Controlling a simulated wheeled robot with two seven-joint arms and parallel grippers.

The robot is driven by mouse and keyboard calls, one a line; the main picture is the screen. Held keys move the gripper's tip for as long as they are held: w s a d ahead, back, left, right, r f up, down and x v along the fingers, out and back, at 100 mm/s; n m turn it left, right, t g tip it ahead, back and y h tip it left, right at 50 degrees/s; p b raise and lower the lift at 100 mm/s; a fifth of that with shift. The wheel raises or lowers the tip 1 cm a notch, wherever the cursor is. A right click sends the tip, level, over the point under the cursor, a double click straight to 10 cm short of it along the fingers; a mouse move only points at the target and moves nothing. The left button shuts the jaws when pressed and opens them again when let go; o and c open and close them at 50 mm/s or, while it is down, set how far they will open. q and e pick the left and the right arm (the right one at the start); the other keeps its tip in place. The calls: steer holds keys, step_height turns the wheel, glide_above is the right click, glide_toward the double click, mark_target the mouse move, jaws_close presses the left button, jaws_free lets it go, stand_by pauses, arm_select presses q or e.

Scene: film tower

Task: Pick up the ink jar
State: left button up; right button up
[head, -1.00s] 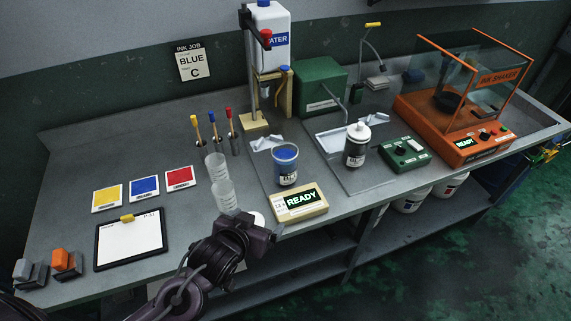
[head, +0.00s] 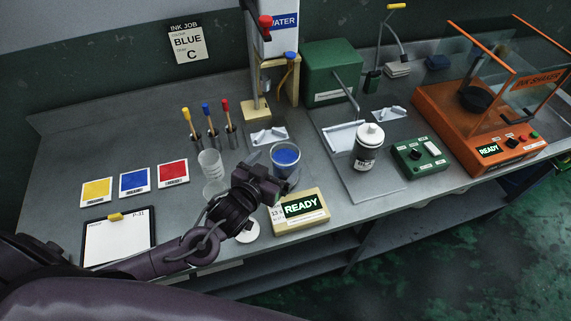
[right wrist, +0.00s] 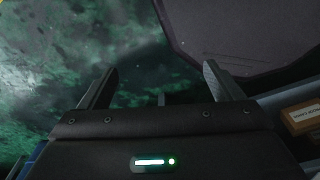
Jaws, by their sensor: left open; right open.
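The ink jar (head: 286,157), a clear open-topped cup of blue ink, stands upright on the bench behind the cream READY box. My left gripper (head: 274,173) is open at the jar's near left side, its fingers pointing toward it. The gripper hides the lower part of the jar, and I cannot tell whether the fingers touch it. My right gripper (right wrist: 160,82) is open and empty in the right wrist view, over the green stained floor, away from the bench top. It does not show in the head view.
A clear cup (head: 210,165) stands just left of the left gripper. The READY box (head: 300,211) lies at the bench's front edge. A white-capped bottle (head: 369,150) and green control box (head: 420,156) stand right, before the orange ink shaker (head: 485,150). A clipboard (head: 117,237) lies left.

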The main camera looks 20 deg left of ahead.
mark_target(291, 152)
arm_select(q)
steer(key=shift+p+x, duration=0.5)
steer(key=shift+x, duration=0.7)
steer(key=shift+w+d+f+p, duration=0.15)
steer(key=shift+w+d+f, duration=0.1)
steer(key=shift+w+f, duration=0.25)
steer(key=shift+w+d+f+p, duration=0.15)
steer(key=shift+w+d+f, duration=0.1)
steer(key=shift+w, duration=0.4)
steer(key=shift+f, duration=0.1)
steer(key=c, duration=1.2)
steer(key=shift+c, duration=0.8)
arm_select(e)
steer(key=shift+w+d+r, duration=0.1)
steer(key=shift+w+r, duration=0.1)
steer(key=shift+r, duration=0.25)
steer(key=shift+w+d+r, duration=0.1)
steer(key=shift+w+r, duration=0.05)
steer(key=shift+r, duration=0.3)
